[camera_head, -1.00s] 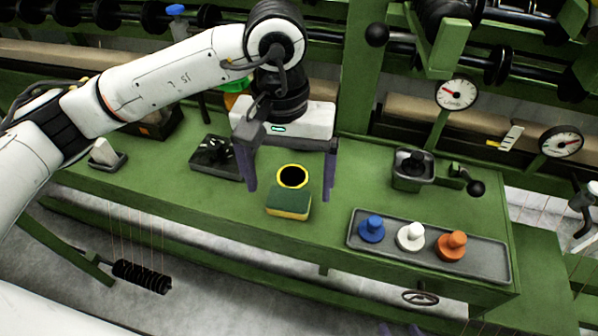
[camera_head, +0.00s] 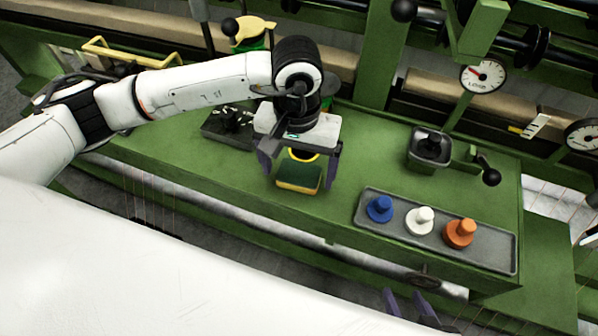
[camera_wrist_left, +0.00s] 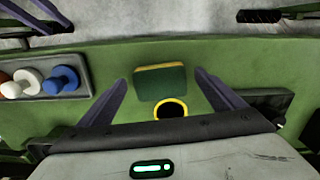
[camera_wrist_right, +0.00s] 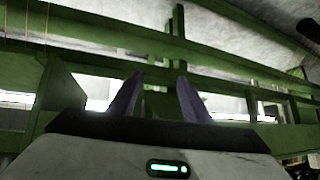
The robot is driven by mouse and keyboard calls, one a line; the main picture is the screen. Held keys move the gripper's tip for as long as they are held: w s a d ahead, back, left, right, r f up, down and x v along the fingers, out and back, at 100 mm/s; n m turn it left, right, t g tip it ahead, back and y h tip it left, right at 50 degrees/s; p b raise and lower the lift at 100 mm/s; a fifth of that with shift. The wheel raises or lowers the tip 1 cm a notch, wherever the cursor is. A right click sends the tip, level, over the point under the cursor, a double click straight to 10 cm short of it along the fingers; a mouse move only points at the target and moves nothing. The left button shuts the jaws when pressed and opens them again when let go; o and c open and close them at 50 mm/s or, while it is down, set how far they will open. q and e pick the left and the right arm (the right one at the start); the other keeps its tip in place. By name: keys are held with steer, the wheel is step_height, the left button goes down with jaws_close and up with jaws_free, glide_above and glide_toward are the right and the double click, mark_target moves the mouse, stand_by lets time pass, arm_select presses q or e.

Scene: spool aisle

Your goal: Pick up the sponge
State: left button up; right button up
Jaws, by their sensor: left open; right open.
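The sponge (camera_head: 299,178) is a dark green and yellow block lying on the green bench top. In the left wrist view the sponge (camera_wrist_left: 160,82) lies ahead of the fingers, roughly centred between them. My left gripper (camera_head: 297,172) is open, with its purple fingers pointing down on either side of the sponge area; I cannot tell any contact. A yellow-rimmed black ring (camera_wrist_left: 171,109) lies right beside the sponge, partly hidden by the gripper in the head view. My right gripper (camera_head: 405,300) is open and empty, low in front of the bench; it also shows in the right wrist view (camera_wrist_right: 160,97).
A grey tray (camera_head: 372,221) with blue, white and orange knobbed pieces stands right of the sponge. A grey container (camera_head: 428,150) and black-knobbed lever stand behind it. A dark tray (camera_head: 215,130) lies left. Gauges (camera_head: 483,76) rise at the back.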

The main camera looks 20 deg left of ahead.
mark_target(298, 176)
arm_select(q)
steer(key=shift+f, duration=0.15)
steer(key=c, duration=1.1)
step_height(298, 176, up, 10)
steer(key=shift+b, duration=0.4)
